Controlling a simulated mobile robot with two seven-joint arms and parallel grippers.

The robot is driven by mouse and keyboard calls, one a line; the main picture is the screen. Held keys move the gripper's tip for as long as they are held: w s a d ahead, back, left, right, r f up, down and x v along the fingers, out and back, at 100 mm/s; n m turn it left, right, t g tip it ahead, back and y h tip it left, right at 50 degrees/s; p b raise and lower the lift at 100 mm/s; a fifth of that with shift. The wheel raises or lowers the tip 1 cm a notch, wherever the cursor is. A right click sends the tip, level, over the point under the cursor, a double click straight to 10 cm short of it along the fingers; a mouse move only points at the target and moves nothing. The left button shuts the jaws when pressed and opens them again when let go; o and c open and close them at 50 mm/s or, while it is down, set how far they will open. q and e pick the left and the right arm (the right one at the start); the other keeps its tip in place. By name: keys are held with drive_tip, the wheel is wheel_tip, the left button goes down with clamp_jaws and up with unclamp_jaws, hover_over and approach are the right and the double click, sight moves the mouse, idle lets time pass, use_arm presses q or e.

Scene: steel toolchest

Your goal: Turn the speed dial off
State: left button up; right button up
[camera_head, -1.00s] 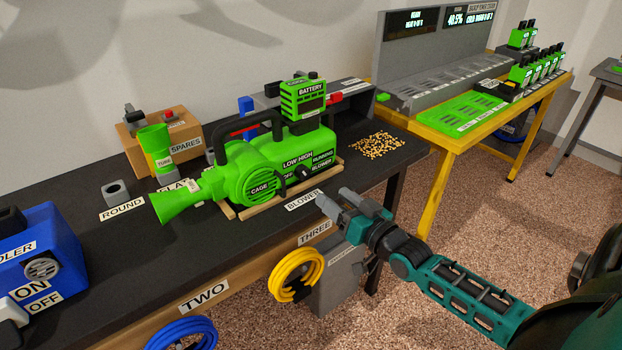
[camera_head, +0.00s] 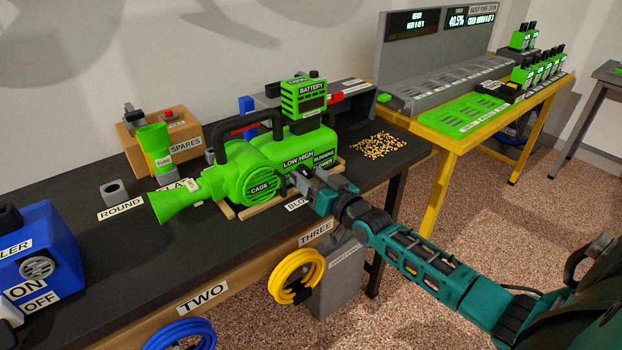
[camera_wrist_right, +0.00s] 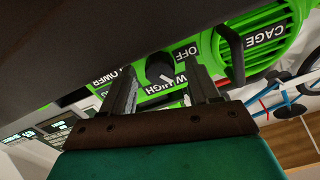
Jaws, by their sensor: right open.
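The green blower (camera_head: 258,182) lies on its wooden stand on the dark bench, with CAGE, LOW HIGH and RUNNING labels facing me. My right gripper (camera_head: 318,180) is at the blower's front face, open, and covers the dial area in the head view. In the right wrist view, a dark round dial (camera_wrist_right: 160,68) sits beside the OFF and HIGH labels. It shows between the two fingers of my right gripper (camera_wrist_right: 163,85), just beyond their tips. I see no clear contact, and its pointer setting is hard to read. My left gripper is not in view.
A green battery (camera_head: 304,97) stands on top of the blower. Loose pellets (camera_head: 378,145) lie to its right. A SPARES box (camera_head: 185,140) and green nozzle (camera_head: 156,150) stand behind left. A yellow hose coil (camera_head: 296,276) hangs below the bench edge.

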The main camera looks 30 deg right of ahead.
drive_tip(key=shift+c, duration=0.3)
drive_tip(key=c, duration=1)
drive_tip(key=shift+n+p, duration=0.55)
drive_tip(key=shift+n, duration=0.45)
drive_tip(key=n+p, duration=0.1)
drive_tip(key=n, duration=0.1)
drive_tip(key=shift+n, duration=0.3)
drive_tip(key=n+p, duration=0.1)
drive_tip(key=n, duration=0.2)
drive_tip(key=shift+n, duration=2.2)
